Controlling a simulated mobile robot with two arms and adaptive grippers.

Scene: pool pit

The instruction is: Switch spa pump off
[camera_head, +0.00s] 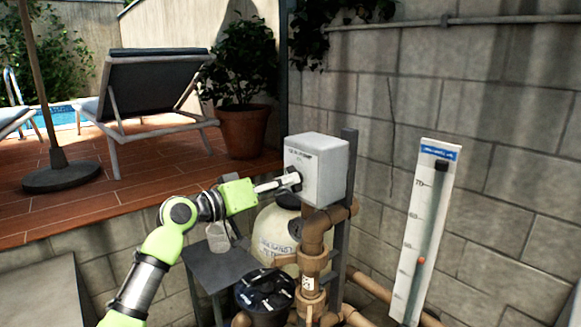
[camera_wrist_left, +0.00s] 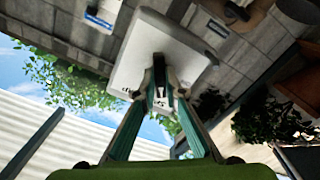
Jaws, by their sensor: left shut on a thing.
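The spa pump switch box (camera_head: 317,166) is a light grey box on a dark upright post. It also shows in the left wrist view (camera_wrist_left: 137,70), filling the space ahead of the fingers. A dark rotary handle (camera_head: 295,180) is on its front face. My left gripper (camera_head: 288,182) reaches the box from the left and is shut on the handle; the handle also shows between the fingertips in the left wrist view (camera_wrist_left: 159,72). The lettering on the box is too small to read, so the handle's setting is unclear. My right gripper is not in view.
Brown pipes (camera_head: 312,262), a beige filter tank (camera_head: 276,235) and a black-lidded pump (camera_head: 265,290) stand below the box. A white gauge board (camera_head: 428,225) leans at the right by the block wall. A grey stand (camera_head: 215,268) is under my left forearm.

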